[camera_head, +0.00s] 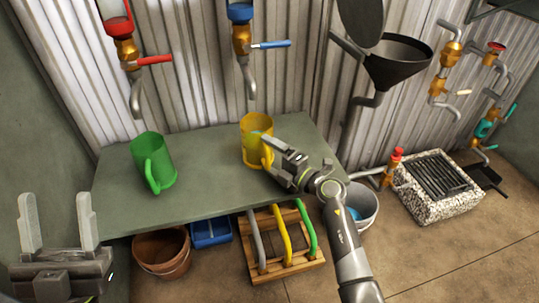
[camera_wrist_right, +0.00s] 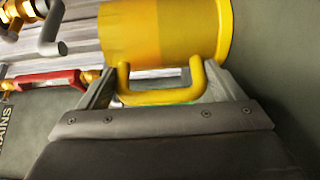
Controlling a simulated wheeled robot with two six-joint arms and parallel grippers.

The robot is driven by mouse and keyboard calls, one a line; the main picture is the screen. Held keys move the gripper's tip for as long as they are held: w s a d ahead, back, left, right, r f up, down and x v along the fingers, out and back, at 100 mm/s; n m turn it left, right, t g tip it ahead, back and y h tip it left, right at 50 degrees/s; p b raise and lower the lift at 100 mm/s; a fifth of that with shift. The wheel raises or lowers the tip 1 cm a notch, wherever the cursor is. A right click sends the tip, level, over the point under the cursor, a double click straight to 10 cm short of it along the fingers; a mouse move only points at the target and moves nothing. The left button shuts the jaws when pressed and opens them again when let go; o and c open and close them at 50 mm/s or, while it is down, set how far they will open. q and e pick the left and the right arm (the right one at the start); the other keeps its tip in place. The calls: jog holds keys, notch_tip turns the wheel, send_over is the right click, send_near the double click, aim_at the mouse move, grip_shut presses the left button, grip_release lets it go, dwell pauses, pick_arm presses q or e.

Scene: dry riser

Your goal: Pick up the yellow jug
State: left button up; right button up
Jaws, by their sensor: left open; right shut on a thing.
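The yellow jug (camera_head: 251,125) stands upright on the grey-green table (camera_head: 215,199), right of its middle. My right gripper (camera_head: 266,148) is at the jug's right side, shut on its handle. In the right wrist view the jug (camera_wrist_right: 165,30) fills the top, with its handle (camera_wrist_right: 165,97) between the fingers of my right gripper (camera_wrist_right: 163,88). Whether the jug's base touches the table is hard to tell. My left gripper (camera_head: 58,225) is open and empty at the lower left, in front of the table's left end.
A green jug (camera_head: 150,157) stands on the table's left part. Taps with red (camera_head: 155,60) and blue levers (camera_head: 272,44) hang above. A black funnel (camera_head: 397,62) is right. Below are a terracotta pot (camera_head: 162,252), blue tray (camera_head: 211,232), wooden rack (camera_head: 262,276) and grey bucket (camera_head: 361,203).

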notch_tip(320, 180, up, 3)
jog(key=shift+f+p, duration=0.1)
jog(key=shift+p, duration=0.8)
pick_arm(q)
jog(key=w+a+f+n+g+y+p, duration=0.1)
jog(key=w+a+f+n+g+y, duration=0.15)
jog(key=f+g, duration=0.45)
jog(key=w+a+f+n+g+y, duration=0.1)
jog(key=w+f+n+g+y, duration=0.3)
jog(key=f, duration=0.5)
jog(key=s+d+f+g+h+p, duration=0.3)
jog(key=s+d+f+g+h, duration=0.1)
jog(key=s+f+g, duration=0.9)
jog(key=shift+s+f+p, duration=0.3)
jog(key=shift+s+f, duration=0.45)
jog(key=shift+f, duration=0.2)
pick_arm(e)
jog(key=r+v, duration=0.1)
jog(key=v, duration=1.7)
pick_arm(q)
jog(key=shift+r+m+p, duration=0.25)
jog(key=shift+r+p, duration=0.05)
pick_arm(e)
jog(key=shift+r, duration=0.25)
jog(key=shift+s, duration=0.15)
